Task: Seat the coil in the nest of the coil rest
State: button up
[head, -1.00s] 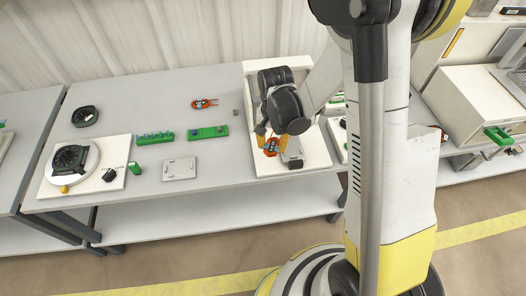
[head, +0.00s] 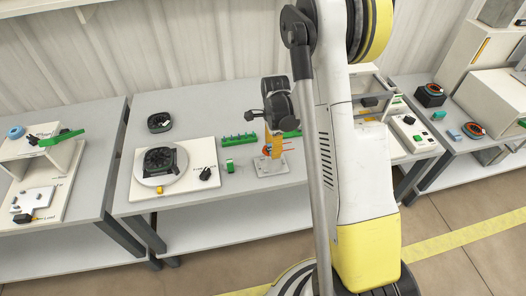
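The coil (head: 267,151), small and orange-red, hangs upright at the fingers of my gripper (head: 273,153) in the head view. Thin reddish leads stick out to its right. The gripper points down with its orange fingers around the coil, which they partly cover. It appears shut on the coil. The coil rest (head: 262,171), a light grey plate with small raised fittings, lies on the bench directly below. The coil is over or at the rest's middle; I cannot tell whether it touches the nest, which the fingers and coil hide.
Green blocks (head: 238,140) stand behind the rest; a small green item (head: 229,165) is at its left. A white board with a round dark fixture (head: 160,161) is farther left. A dark round part (head: 160,122) lies behind it. My arm hides the bench's right part.

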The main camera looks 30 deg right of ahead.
aim_at(271, 164)
jog(key=shift+w+a+f, duration=0.15)
jog(key=shift+f+b, duration=0.6)
jog(key=shift+f, duration=0.25)
jog(key=shift+f+b, duration=1)
jog(key=shift+f, duration=1.05)
jog(key=shift+f+b, duration=0.9)
jog(key=shift+f, duration=0.1)
jog(key=o, duration=1.3)
jog(key=shift+c, duration=0.2)
jog(key=shift+r+p, duration=1.45)
jog(key=shift+r, duration=1.1)
